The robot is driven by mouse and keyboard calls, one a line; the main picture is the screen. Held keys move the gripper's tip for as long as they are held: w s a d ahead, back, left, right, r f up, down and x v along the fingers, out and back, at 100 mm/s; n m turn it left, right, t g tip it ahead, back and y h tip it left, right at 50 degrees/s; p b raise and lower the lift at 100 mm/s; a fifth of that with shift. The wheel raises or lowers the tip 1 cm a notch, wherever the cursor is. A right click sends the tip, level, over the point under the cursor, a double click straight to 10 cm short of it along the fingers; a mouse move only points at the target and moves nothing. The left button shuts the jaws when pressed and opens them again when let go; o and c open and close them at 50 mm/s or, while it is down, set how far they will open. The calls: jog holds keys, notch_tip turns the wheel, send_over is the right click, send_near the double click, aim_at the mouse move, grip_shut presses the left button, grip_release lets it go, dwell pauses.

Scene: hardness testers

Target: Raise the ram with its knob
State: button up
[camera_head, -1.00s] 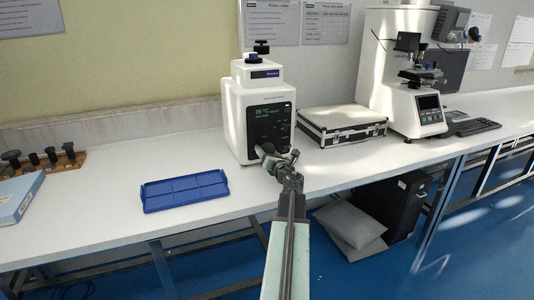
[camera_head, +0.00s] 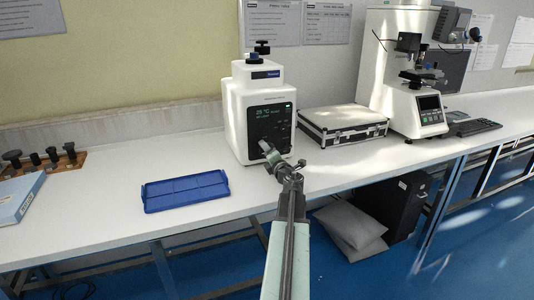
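The white press-like tester (camera_head: 240,125) stands on the bench with a dark front panel and lit display (camera_head: 268,112). A black knob (camera_head: 262,46) stands on its top, with a blue-and-black cap (camera_head: 254,58) just in front. I cannot tell which part is the ram's knob, and no ram shows plainly. My gripper (camera_head: 267,156) is in front of the lower part of the dark panel and hides some of it. It is small and seen from behind, so its finger gap and any contact with the panel are unclear.
A blue tray (camera_head: 186,190) lies left of the tester. A silver case (camera_head: 343,124) is to its right, then another tester (camera_head: 395,75). A wooden rack with dark pieces (camera_head: 45,162) and a blue box (camera_head: 18,198) are at far left.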

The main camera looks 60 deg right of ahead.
dwell(0.3)
jog(key=o, duration=1.4)
jog(key=shift+c, duration=0.2)
jog(key=v, duration=0.7)
jog(key=shift+s+a, duration=0.25)
jog(key=shift+s, duration=0.05)
